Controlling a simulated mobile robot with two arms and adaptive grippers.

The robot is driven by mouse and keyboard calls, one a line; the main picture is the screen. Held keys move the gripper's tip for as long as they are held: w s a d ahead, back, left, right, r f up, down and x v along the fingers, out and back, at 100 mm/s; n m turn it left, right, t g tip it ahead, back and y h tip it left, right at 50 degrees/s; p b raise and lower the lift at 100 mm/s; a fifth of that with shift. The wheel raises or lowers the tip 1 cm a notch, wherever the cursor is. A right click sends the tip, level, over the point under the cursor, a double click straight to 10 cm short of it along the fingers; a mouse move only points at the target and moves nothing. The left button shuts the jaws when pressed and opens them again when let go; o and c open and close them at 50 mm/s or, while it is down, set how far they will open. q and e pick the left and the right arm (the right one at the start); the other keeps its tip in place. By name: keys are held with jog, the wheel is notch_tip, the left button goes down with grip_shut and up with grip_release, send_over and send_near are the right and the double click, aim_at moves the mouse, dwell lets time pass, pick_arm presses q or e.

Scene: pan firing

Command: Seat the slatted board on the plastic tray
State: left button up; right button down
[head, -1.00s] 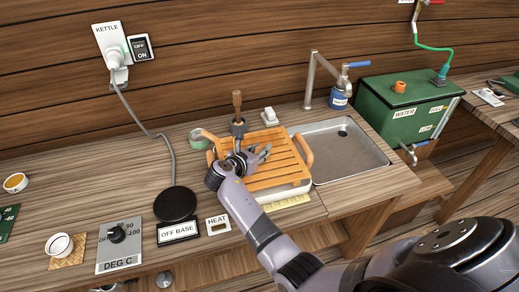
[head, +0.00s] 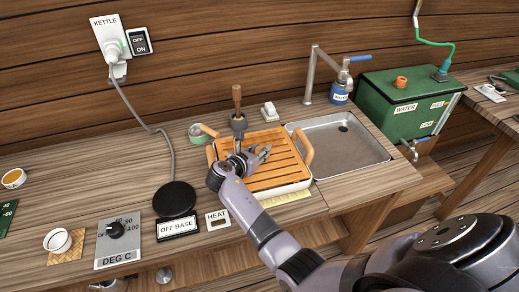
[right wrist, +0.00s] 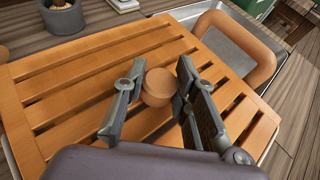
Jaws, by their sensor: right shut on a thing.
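The orange slatted wooden board (head: 288,166) lies in the white plastic tray (head: 283,192) on the bench, left of the sink. The tray's pale rim shows along the board's front, and the board looks flat and level in it. My right gripper (head: 256,156) is over the board's middle. In the right wrist view its two fingers (right wrist: 160,82) stand either side of the board's round wooden knob (right wrist: 157,87), shut on it. A looped handle (right wrist: 248,47) rises at one end. The gripper hides part of the board's left side. My left gripper is out of view.
A dark pot with a wooden-handled tool (head: 238,124) stands just behind the board. A green tape roll (head: 203,133) lies behind left. A metal sink (head: 350,150) is at right. The black kettle base (head: 176,198) and its cord are at left.

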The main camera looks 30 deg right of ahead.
jog(key=shift+f, duration=0.6)
jog(key=c, duration=1.2)
grip_release()
jog(key=shift+a, duration=0.1)
jog(key=v, duration=0.7)
jog(key=shift+s+a+r, duration=0.1)
jog(key=shift+a, duration=0.05)
